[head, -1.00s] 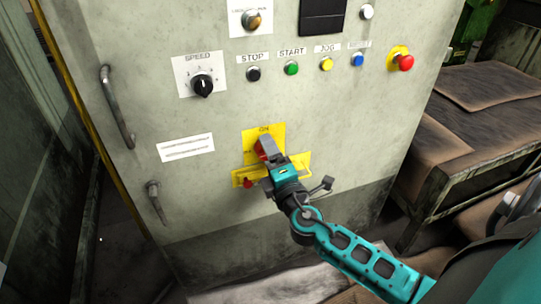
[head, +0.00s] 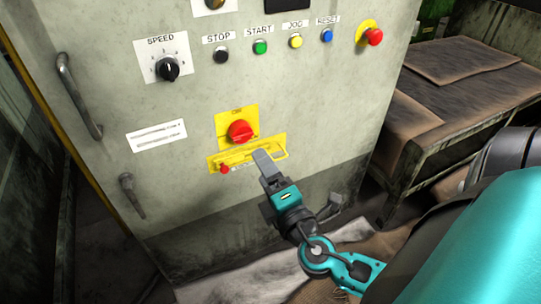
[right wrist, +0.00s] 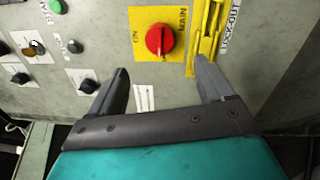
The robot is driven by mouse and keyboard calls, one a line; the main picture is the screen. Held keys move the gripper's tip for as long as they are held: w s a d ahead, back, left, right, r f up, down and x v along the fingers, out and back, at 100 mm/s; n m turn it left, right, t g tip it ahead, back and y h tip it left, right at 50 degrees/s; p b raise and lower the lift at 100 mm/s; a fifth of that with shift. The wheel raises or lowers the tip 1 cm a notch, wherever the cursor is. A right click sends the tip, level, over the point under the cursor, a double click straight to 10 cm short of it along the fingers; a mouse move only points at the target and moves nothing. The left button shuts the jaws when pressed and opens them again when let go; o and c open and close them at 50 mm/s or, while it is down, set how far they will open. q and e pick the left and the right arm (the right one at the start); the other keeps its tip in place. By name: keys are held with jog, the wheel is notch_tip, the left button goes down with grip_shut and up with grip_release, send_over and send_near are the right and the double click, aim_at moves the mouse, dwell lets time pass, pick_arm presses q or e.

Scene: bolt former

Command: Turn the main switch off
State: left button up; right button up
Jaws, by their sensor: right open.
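The main switch is a red rotary knob (head: 240,131) on a yellow plate (head: 223,121) on the grey cabinet front. In the right wrist view the knob (right wrist: 160,40) lies beyond and between the fingertips, apart from them. Its raised grip appears to run across the direction of the ON mark, though it is small. My right gripper (head: 264,158) is open and empty, just below and right of the knob in the head view. Both its fingers (right wrist: 163,78) show in the right wrist view. My left gripper is not in view.
A yellow lockout bracket (head: 247,159) with a small red piece sits below the knob. Above are the speed dial (head: 168,70), several coloured push buttons and a red emergency stop (head: 374,37). A cabinet handle (head: 78,98) is at left. A worn table (head: 450,120) stands at right.

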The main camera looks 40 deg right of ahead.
jog(key=shift+v, duration=1)
